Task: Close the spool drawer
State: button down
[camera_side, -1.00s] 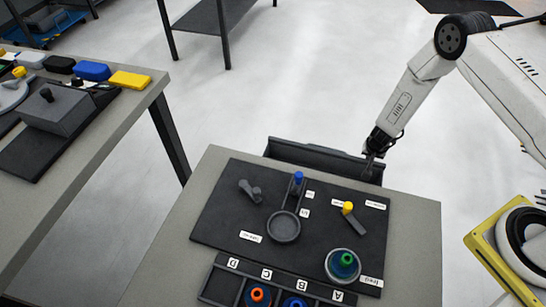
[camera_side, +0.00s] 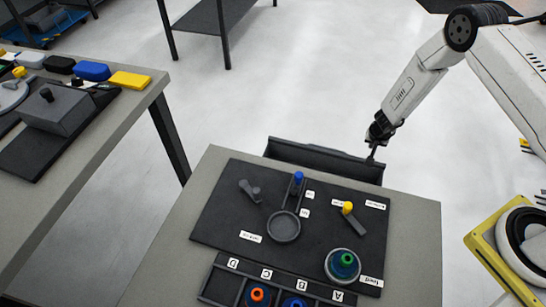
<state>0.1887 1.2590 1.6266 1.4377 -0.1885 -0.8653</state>
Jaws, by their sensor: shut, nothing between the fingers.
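The spool drawer (camera_side: 318,158) is a dark grey tray-like drawer that sticks out from the far edge of the work table (camera_side: 415,255). Its long outer wall shows, and the near part of its inside is hidden by the tabletop. My gripper (camera_side: 371,158) is shut and empty, pointing down at the right end of the drawer. Its tip overlaps the drawer's outer wall in this view; I cannot tell whether it touches.
A black mat (camera_side: 225,215) on the table carries a round dish (camera_side: 284,227), small levers with blue and yellow knobs, and a green-topped spool (camera_side: 344,264). A labelled rack (camera_side: 228,284) holds orange and blue spools. Another bench (camera_side: 120,115) stands left.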

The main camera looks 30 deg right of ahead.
jog(key=v, duration=0.7)
jog(key=shift+r, duration=0.25)
jog(key=shift+a, duration=0.1)
jog(key=w+y, duration=0.6)
jog(key=w, duration=0.1)
jog(key=s+d+g+h, duration=0.1)
jog(key=s+d+g, duration=0.2)
jog(key=d+g, duration=0.1)
jog(key=shift+d+r+g, duration=0.3)
jog(key=shift+d+r, duration=0.1)
jog(key=shift+d, duration=0.5)
jog(key=shift+f, duration=0.1)
jog(key=s+a+f, duration=0.2)
jog(key=f, duration=0.2)
jog(key=s+a+f, duration=0.2)
jog(key=f, duration=0.3)
jog(key=shift+s+a+f, duration=0.25)
jog(key=shift+a, duration=0.05)
